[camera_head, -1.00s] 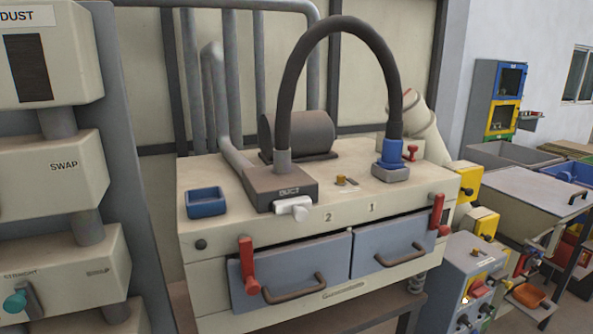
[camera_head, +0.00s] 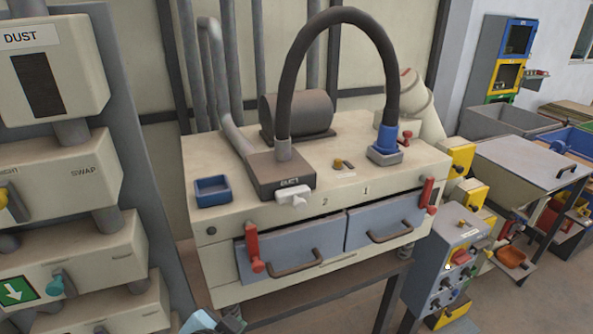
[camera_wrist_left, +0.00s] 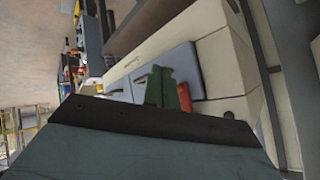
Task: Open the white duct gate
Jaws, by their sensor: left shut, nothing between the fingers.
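The white duct gate (camera_head: 293,196) is a small white handle at the front of the dark box labelled DUCT (camera_head: 281,173), on top of the cream cabinet. It sticks out over the cabinet's front edge. My left gripper (camera_head: 232,320) just shows at the bottom edge of the head view, low in front of the cabinet and well below the gate. In the left wrist view its dark green fingers (camera_wrist_left: 168,88) are shut and empty, with a blue-grey drawer front (camera_wrist_left: 187,60) and a red lever (camera_wrist_left: 185,97) beyond them. My right gripper is not in view.
The black hose (camera_head: 335,25) arches from the duct box to a blue coupling (camera_head: 386,140). A blue tray (camera_head: 212,191) sits left of the box. Red levers (camera_head: 253,248) and drawer handles (camera_head: 295,262) stick out in front. The DUST column (camera_head: 60,165) stands close at left.

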